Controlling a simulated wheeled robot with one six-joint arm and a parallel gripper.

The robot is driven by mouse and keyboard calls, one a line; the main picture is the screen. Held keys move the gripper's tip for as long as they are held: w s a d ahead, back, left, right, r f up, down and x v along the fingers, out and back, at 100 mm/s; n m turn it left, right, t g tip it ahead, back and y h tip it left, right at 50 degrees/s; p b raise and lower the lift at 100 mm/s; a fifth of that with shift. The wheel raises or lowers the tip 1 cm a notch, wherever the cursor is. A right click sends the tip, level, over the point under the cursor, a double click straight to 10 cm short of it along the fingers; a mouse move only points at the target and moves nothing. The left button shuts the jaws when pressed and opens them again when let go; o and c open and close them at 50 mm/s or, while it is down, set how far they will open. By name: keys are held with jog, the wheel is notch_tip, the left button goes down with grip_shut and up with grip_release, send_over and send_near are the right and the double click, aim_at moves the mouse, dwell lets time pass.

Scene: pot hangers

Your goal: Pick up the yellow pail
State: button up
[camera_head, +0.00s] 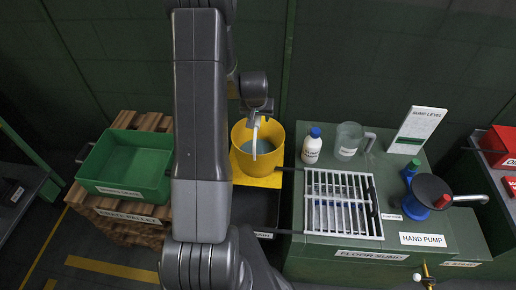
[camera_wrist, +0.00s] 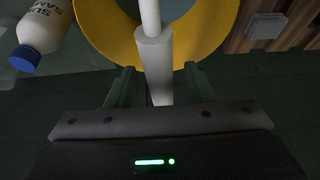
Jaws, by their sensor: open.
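The yellow pail (camera_head: 273,165) stands upright on a yellow platform, between the green crate and the floor sump, with grey-blue contents inside. Its white handle grip (camera_head: 256,132) is raised over the opening. My gripper (camera_head: 258,113) is above the pail at the handle. In the wrist view, the pail's yellow rim (camera_wrist: 212,38) curves across the top. The white handle grip (camera_wrist: 153,62) runs down between the two open fingers of my gripper (camera_wrist: 158,78). I cannot tell whether either finger touches it. My arm hides the area left of the pail in the head view.
A green crate (camera_head: 128,160) sits on a wooden pallet to the left. To the right, the floor sump (camera_head: 345,255) carries a white grate (camera_head: 340,203), a white bottle (camera_head: 312,148), a clear jug (camera_head: 349,142) and a hand pump (camera_head: 430,190). The bottle also shows in the wrist view (camera_wrist: 45,27).

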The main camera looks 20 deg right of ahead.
jog(key=shift+f+b, duration=0.25)
jog(key=shift+b, duration=0.2)
dwell(0.5)
grip_shut()
dwell(1.1)
jog(key=shift+w+r, duration=0.1)
